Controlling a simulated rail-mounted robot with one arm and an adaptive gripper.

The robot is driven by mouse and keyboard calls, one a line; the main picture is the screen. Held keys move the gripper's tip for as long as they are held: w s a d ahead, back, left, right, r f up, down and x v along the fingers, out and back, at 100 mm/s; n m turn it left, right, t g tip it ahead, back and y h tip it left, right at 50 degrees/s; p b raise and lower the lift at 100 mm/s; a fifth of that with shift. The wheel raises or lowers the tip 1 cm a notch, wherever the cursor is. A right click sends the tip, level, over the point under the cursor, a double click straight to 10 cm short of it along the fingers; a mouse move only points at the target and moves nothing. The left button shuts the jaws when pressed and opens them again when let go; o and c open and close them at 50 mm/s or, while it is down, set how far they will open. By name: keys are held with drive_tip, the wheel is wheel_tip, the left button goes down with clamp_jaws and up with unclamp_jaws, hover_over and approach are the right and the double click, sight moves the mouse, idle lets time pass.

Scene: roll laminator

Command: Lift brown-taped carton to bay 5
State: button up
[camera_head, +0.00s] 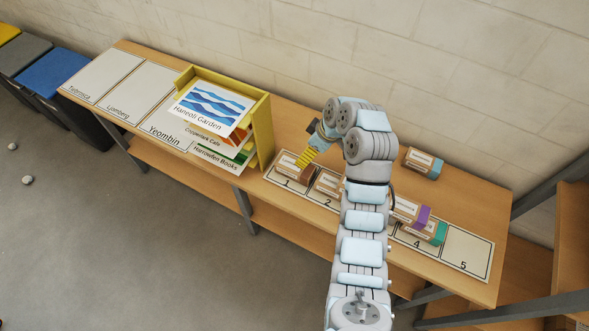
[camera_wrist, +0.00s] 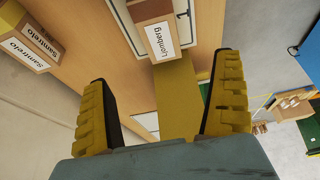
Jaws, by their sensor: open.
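Another brownish carton (camera_head: 327,184) stands at bay 2, partly hidden by my arm; I cannot tell the two tapes apart clearly. Bay 5 (camera_head: 467,251) is a bare outlined panel at the right end.
Cartons with purple tape (camera_head: 408,210) and teal tape (camera_head: 428,232) stand left of bay 5. A teal-taped carton (camera_head: 423,163) sits at the table's back. A yellow rack (camera_head: 262,130) with sign boards stands left of bay 1.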

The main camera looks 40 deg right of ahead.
sight(295, 166)
drive_tip(key=b+x, duration=0.1)
drive_tip(key=x, duration=1)
drive_tip(key=shift+s+x, duration=0.15)
drive_tip(key=shift+x, duration=1.05)
drive_tip(key=shift+s+x, duration=0.15)
drive_tip(key=shift+x, duration=1)
drive_tip(key=shift+w+f, duration=0.2)
drive_tip(key=shift+f, duration=0.25)
drive_tip(key=c, duration=1.3)
drive_tip(key=shift+r, duration=0.1)
drive_tip(key=shift+c, duration=0.2)
